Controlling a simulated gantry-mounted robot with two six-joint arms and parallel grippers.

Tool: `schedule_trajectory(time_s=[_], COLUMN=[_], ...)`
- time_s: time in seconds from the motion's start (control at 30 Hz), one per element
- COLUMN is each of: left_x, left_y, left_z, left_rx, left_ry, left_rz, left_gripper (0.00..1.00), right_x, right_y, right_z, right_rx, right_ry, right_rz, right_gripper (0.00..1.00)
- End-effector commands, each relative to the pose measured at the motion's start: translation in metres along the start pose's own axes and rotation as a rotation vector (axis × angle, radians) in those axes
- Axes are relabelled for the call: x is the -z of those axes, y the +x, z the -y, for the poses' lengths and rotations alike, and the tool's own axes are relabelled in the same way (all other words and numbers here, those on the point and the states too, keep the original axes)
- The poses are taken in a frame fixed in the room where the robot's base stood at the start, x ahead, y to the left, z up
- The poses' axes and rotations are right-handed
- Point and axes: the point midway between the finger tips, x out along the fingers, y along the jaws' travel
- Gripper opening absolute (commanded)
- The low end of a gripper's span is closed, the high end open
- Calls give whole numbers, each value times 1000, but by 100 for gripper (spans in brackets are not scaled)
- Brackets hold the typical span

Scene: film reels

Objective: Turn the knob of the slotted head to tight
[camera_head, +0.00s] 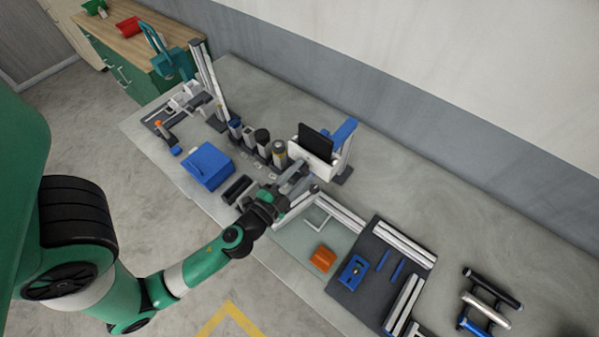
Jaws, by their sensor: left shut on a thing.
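My left gripper (292,186) reaches over the bench from the left, at the lower front of a white upright unit (312,150) with a black panel (315,142). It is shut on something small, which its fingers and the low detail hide. I cannot make out the knob or its slotted head for sure, nor the knob's setting. My right gripper is not in view.
Several small cylinders and bottles (279,153) stand close left of the gripper. A blue box (207,166) sits further left. An orange block (322,258) and a dark tray (372,285) lie to the right. A rack of rollers (487,303) is at far right. Bench behind is clear.

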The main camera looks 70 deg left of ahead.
Motion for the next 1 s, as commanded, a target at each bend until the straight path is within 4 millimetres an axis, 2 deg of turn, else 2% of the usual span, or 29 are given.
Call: schedule_trajectory(time_s=[1.0], left_x=[0], left_y=[0], left_z=[-1], left_rx=[0], left_ry=[965], left_rz=[0], left_gripper=[0], right_x=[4], right_y=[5], right_z=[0], right_rx=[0], right_ry=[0], right_rz=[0], right_gripper=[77])
